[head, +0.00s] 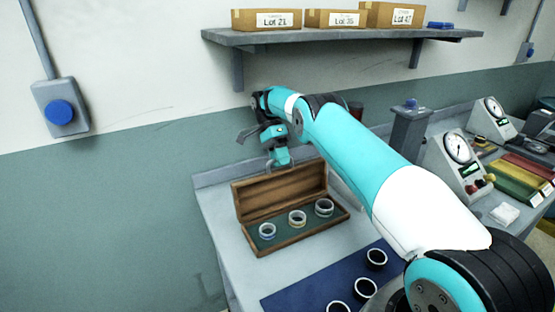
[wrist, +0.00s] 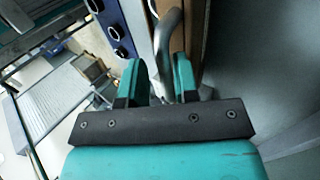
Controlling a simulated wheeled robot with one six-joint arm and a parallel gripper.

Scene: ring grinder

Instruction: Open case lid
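The wooden case (head: 296,234) stands on the bench with its lid (head: 282,190) raised about upright at the back. Three rings (head: 297,219) sit in a row on its dark green lining. My gripper (head: 281,160) is at the upper edge of the lid. In the wrist view a curved grey metal handle (wrist: 168,38) runs beside the lid's wooden edge (wrist: 191,35) and passes between the two teal fingers of my gripper (wrist: 160,75). The fingers are apart, with some space around the handle. Contact with it cannot be made out.
A blue mat (head: 312,291) with several dark rings (head: 365,289) lies in front of the case. A grey post (head: 408,130) and a dial gauge (head: 458,150) stand to the right. A shelf (head: 340,37) with boxes hangs above. The bench left of the case is clear.

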